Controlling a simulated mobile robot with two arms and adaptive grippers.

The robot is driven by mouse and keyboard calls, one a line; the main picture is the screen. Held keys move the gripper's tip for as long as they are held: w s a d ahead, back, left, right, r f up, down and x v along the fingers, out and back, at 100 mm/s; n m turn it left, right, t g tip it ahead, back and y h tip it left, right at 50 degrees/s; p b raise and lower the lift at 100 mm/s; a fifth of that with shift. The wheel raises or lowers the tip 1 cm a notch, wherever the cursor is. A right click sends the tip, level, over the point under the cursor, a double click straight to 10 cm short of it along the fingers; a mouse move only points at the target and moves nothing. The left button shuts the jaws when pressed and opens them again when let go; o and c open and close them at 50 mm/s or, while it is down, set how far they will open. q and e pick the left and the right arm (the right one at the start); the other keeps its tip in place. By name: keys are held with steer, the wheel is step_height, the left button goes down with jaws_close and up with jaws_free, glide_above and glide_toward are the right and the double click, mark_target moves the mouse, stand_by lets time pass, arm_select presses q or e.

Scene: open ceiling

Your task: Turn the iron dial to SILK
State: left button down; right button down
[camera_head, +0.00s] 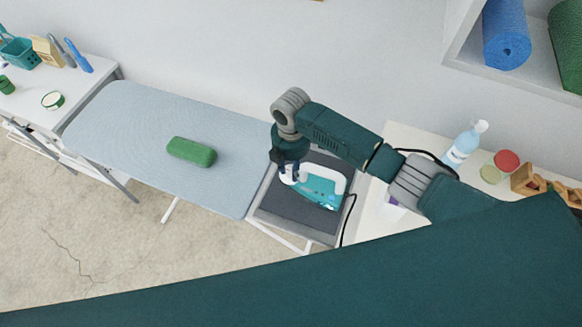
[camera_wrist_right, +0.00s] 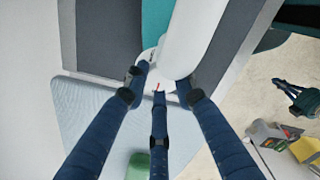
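The teal and white iron (camera_head: 322,192) lies on the dark rest at the right end of the ironing board. In the right wrist view its white handle (camera_wrist_right: 190,40) runs up the picture from a round white dial (camera_wrist_right: 161,84) with a small red mark. No lettering is legible. My right gripper (camera_head: 290,171) is over the iron's left end. In the right wrist view its three dark fingers (camera_wrist_right: 161,82) stand apart around the dial; contact is unclear. A small dark green arm with finger-like parts, seemingly my left gripper (camera_wrist_right: 289,92), shows at the wrist view's right edge.
The ironing board (camera_head: 120,125) holds a green block (camera_head: 191,152). A white side table (camera_head: 372,222) carries a bottle (camera_head: 462,147) and jars at right. A black cord runs beside the rest (camera_head: 290,215). A shelf with rolled mats (camera_head: 505,35) is at upper right.

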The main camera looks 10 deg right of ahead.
steer(key=shift+m, duration=3)
steer(key=c, duration=1.4)
jaws_free()
steer(key=shift+r, duration=0.15)
step_height(320, 180, up, 12)
